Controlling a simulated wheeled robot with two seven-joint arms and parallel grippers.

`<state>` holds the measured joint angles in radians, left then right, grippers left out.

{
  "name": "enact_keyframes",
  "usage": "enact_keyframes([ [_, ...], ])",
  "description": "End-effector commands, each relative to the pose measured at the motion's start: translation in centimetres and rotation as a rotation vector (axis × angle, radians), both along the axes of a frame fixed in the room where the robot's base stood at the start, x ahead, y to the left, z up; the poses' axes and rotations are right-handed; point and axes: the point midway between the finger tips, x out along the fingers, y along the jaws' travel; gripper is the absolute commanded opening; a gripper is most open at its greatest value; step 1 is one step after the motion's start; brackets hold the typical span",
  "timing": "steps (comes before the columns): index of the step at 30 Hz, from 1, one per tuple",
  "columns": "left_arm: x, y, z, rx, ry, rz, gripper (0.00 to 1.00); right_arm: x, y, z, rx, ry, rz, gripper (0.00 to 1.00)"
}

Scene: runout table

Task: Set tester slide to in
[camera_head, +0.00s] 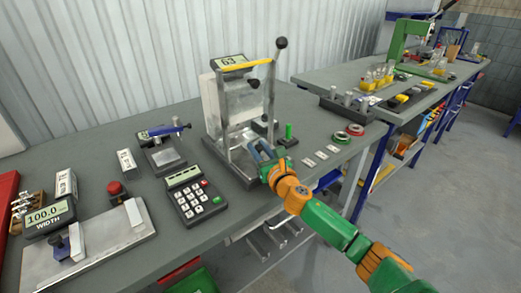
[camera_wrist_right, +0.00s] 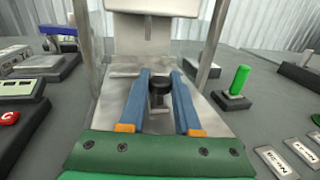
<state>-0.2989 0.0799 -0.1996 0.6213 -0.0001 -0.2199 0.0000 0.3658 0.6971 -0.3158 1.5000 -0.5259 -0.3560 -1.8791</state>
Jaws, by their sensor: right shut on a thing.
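The tester (camera_head: 232,105) is an upright metal stand with a display on top and a long lever with a dark ball end. Its metal base plate (camera_wrist_right: 112,100) spreads out under my gripper in the right wrist view. My right gripper (camera_head: 262,150) reaches in low at the front of the tester. In the right wrist view its two blue fingers lie on either side of a black round knob (camera_wrist_right: 159,88) on a short post, which I take as the slide's handle. The fingers are shut on it. The slide's own travel is partly hidden. My left gripper is not in view.
A green peg on a dark block (camera_wrist_right: 236,82) stands right of the tester. Small label plates (camera_head: 308,161) and red and green rings (camera_head: 348,134) lie further right. A keypad box (camera_head: 195,200) and a width gauge (camera_head: 48,218) stand to the left.

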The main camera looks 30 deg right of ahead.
Motion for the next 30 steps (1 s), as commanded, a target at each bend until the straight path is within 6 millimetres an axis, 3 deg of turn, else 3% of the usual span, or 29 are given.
enact_keyframes([
  [2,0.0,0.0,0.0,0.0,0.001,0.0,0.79,0.0,0.0,0.3,0.0,-0.006,0.0,0.0],
  [3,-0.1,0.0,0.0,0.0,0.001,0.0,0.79,0.0,0.0,0.3,0.0,-0.007,0.0,0.34],
  [6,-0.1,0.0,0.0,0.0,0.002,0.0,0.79,0.0,0.0,0.3,0.0,-0.006,0.0,0.61],
  [17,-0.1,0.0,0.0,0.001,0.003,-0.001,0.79,-0.3,0.0,0.1,-0.001,-0.003,0.0,0.62],
  [30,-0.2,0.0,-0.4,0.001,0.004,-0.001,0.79,-6.6,1.0,0.0,-0.001,-0.002,0.002,0.62],
])
